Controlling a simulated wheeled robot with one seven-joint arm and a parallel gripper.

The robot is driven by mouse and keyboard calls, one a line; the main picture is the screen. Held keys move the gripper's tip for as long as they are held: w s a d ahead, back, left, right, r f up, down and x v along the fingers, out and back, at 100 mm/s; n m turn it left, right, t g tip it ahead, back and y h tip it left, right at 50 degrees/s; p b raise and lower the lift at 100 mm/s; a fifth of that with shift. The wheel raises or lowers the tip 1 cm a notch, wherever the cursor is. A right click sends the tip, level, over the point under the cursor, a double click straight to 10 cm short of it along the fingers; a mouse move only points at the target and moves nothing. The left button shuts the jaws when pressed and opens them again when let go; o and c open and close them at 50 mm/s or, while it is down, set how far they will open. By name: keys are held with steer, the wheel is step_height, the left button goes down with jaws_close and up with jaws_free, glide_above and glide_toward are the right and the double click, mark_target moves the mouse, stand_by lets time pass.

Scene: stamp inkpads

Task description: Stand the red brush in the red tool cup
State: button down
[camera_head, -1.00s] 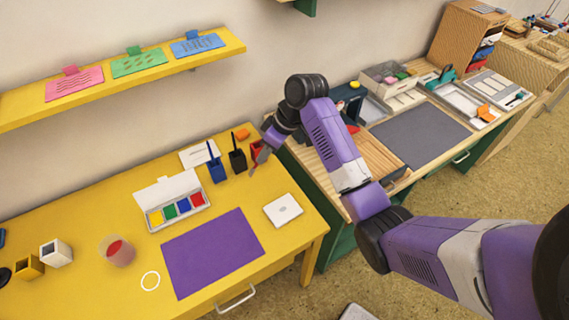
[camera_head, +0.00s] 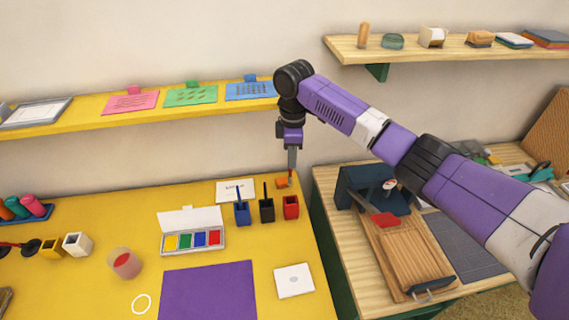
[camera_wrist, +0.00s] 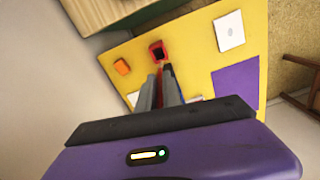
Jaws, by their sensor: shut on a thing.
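The red tool cup (camera_head: 291,209) stands at the right back of the yellow table, beside the black cup (camera_head: 267,211). In the wrist view, the red cup (camera_wrist: 153,50) lies just beyond the fingertips with its dark opening showing. My gripper (camera_head: 291,168) points down above the red cup. Its fingers (camera_wrist: 164,82) are shut on the red brush (camera_wrist: 159,92), which is a thin red strip between them and mostly hidden. In the head view, only a small red end of the brush (camera_head: 290,180) shows below the fingers, apart from the cup.
A blue cup (camera_head: 242,214) and the black cup each hold a brush of their own. An orange block (camera_head: 282,183) lies behind the red cup. A white card (camera_head: 235,189) and a paint box (camera_head: 192,240) lie to the left. A yellow shelf (camera_head: 60,119) hangs above.

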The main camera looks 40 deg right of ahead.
step_height(320, 180, down, 13)
steer(key=b, duration=0.8)
steer(key=shift+d+r, duration=0.2)
stand_by(0.7)
steer(key=c, duration=1.4)
jaws_free()
steer(key=shift+c, duration=0.2)
step_height(320, 180, up, 8)
steer(key=b, duration=0.1)
steer(key=shift+f, duration=0.15)
